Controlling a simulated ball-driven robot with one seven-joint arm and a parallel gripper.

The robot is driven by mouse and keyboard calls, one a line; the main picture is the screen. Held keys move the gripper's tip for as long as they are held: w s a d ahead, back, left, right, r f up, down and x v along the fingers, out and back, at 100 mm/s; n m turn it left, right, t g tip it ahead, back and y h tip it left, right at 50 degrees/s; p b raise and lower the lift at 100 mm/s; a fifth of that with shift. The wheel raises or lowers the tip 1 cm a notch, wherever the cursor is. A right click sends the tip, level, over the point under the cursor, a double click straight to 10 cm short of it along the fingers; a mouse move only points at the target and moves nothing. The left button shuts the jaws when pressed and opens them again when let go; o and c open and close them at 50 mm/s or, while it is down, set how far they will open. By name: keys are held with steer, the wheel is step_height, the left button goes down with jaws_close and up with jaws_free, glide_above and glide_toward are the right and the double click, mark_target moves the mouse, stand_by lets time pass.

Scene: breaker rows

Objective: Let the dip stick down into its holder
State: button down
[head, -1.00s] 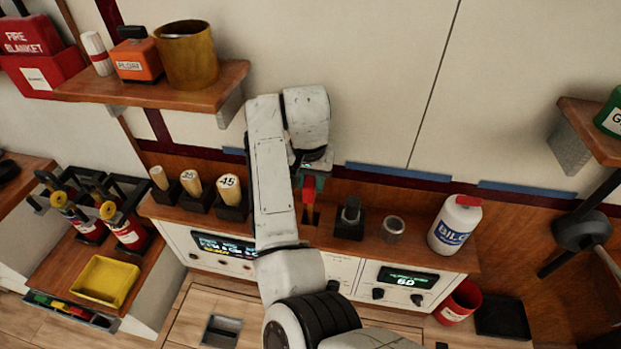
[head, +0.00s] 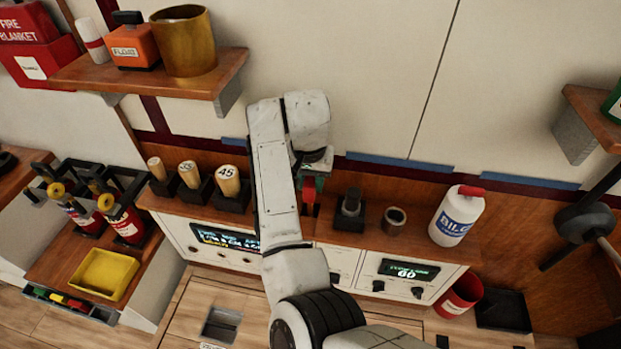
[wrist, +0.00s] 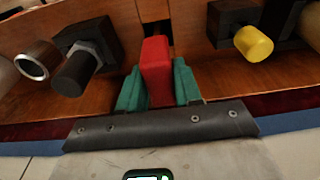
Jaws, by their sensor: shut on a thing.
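The dip stick shows as a red block-shaped handle (wrist: 157,70) between the green fingertips of my gripper (wrist: 159,88) in the wrist view. My gripper is shut on it. In the head view the red handle (head: 309,193) hangs below my gripper (head: 310,183), just above the back shelf. The holder shows as a dark slot in a wooden piece (wrist: 154,12), right beyond the handle in the wrist view. In the head view the handle mostly covers it. The stick's lower part is hidden, so I cannot tell how deep it sits.
On the shelf, a black block with a dark peg (head: 350,208) and a metal cup (head: 394,220) stand close to the right. A white bottle (head: 457,216) is farther right. Several wooden-handled pieces in black blocks (head: 228,187) stand left. A wooden wall shelf (head: 150,84) overhangs there.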

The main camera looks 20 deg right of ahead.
steer(key=shift+f+b, duration=1.4)
steer(key=shift+f, duration=1.85)
steer(key=c, duration=0.7)
jaws_free()
steer(key=shift+r, duration=0.1)
steer(key=r, duration=0.7)
steer(key=s+r, duration=0.1)
steer(key=r, duration=0.2)
steer(key=shift+a+r+b, duration=0.3)
steer(key=shift+a+b, duration=0.05)
steer(key=shift+s, duration=0.1)
